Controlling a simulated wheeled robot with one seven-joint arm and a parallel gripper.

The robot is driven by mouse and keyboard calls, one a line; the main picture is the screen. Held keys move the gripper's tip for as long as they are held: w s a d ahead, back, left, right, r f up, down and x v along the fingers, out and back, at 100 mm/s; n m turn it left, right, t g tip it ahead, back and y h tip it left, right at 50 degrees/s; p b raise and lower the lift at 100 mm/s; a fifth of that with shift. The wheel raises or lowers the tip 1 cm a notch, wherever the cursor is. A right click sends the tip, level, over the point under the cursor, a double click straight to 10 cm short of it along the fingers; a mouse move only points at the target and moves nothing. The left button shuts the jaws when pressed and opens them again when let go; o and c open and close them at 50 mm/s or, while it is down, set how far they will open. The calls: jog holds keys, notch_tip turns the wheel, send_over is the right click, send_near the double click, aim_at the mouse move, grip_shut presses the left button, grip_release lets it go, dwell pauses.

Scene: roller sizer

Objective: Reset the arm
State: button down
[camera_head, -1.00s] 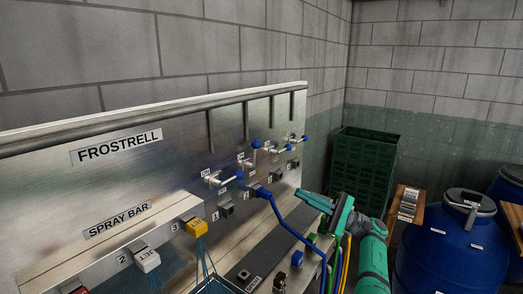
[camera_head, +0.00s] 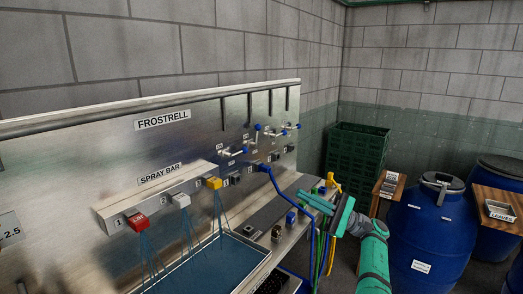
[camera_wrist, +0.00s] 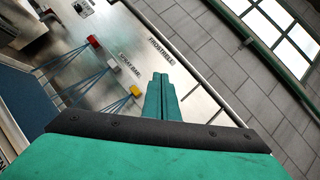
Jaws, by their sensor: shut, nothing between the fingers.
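My gripper (camera_head: 341,214) is at the right end of the steel bench in the head view, at the end of my green arm. In the wrist view its two green fingers (camera_wrist: 161,96) are shut together with nothing between them. They point toward the steel panel (camera_head: 105,165) marked FROSTRELL, and I see no contact with it. The gap between fingertips and panel is hard to judge.
Red (camera_head: 138,221), white (camera_head: 181,200) and yellow (camera_head: 213,183) blocks sit on the spray bar. Blue-handled valves (camera_head: 232,152) are on the panel. A blue hose (camera_head: 284,198) hangs left of my gripper. Green crates (camera_head: 355,150) and blue barrels (camera_head: 430,235) stand at right.

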jog(key=s+a+f+m+t, duration=0.2)
jog(key=a+f+m+t, duration=0.3)
jog(key=f+m, duration=0.4)
jog(key=s+a+f+m+t, duration=0.1)
jog(key=a+f+m+t, duration=0.45)
jog(key=f, duration=0.55)
jog(key=s+a+f+m+t+h, duration=0.3)
jog(key=s+f+m+t+h, duration=0.3)
jog(key=m, duration=0.5)
jog(key=s+a+f+m+t+h, duration=0.3)
jog(key=s+f+m+t+h, duration=0.2)
jog(key=s+f+m+h, duration=0.45)
jog(key=s+f+m+g+h, duration=0.2)
jog(key=s+f+m+h, duration=0.1)
jog(key=s+m, duration=0.7)
jog(key=s+f+m+g+h, duration=0.1)
jog(key=s+f+m+h, duration=0.25)
jog(key=s+m, duration=0.6)
jog(key=s+d+r+m+g, duration=0.1)
jog(key=s+r+m+g, duration=0.2)
jog(key=s, duration=0.7)
jog(key=s+d+r+m+g+h, duration=0.1)
jog(key=s+d+r+m+g, duration=0.1)
jog(key=s, duration=0.9)
notch_tip(320, 180, up, 3)
jog(key=m+g, duration=0.1)
jog(key=m, duration=0.1)
jog(key=shift+s+m, duration=0.2)
jog(key=shift+m, duration=0.15)
